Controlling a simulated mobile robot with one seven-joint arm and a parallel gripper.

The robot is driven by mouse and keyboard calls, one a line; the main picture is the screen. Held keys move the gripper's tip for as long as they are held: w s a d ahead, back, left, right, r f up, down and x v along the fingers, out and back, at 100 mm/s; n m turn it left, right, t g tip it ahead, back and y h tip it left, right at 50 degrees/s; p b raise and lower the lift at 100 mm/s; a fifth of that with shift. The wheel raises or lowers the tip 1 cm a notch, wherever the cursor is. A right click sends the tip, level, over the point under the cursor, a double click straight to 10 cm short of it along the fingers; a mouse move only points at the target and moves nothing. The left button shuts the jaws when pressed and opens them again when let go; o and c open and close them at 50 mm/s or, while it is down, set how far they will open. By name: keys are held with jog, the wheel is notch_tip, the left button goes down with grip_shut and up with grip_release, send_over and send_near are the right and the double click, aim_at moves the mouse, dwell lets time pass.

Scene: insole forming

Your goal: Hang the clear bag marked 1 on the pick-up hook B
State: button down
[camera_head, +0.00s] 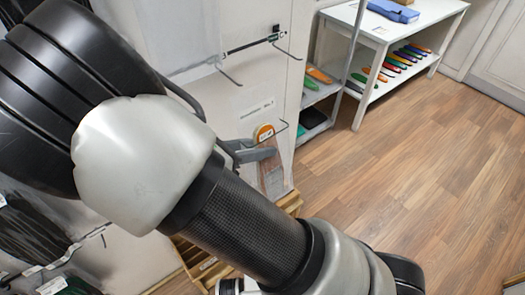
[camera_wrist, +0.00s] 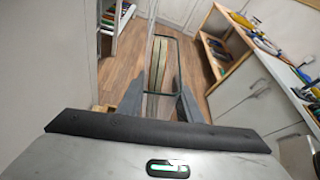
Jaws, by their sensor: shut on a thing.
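My gripper (camera_head: 262,152) is beside the pale wall panel in the head view, with the arm covering much of the picture. It is shut on the clear bag (camera_head: 272,180), which hangs below the jaws with a round orange and white tag (camera_head: 264,133) above them. The mark on the tag is too small to read. In the wrist view my gripper (camera_wrist: 158,95) has a narrow, see-through strip of the bag (camera_wrist: 151,95) between its fingers. A thin dark wire hook (camera_head: 287,127) shows just right of the tag; I cannot tell whether they touch. No letter B is legible.
Another wire hook (camera_head: 229,77) and a rail (camera_head: 250,45) are higher on the panel. A white shelf table (camera_head: 372,45) with coloured insoles stands at the back right. Wooden crates (camera_head: 200,262) are low under my arm. The floor (camera_head: 430,150) at right is clear.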

jog(key=w+a+f+b, duration=0.1)
jog(key=w+a+b, duration=0.1)
jog(key=w+a, duration=0.2)
jog(key=shift+w, duration=1.15)
jog(key=shift+a+f, duration=0.15)
jog(key=shift+f, duration=0.05)
jog(key=c, duration=1.2)
grip_release()
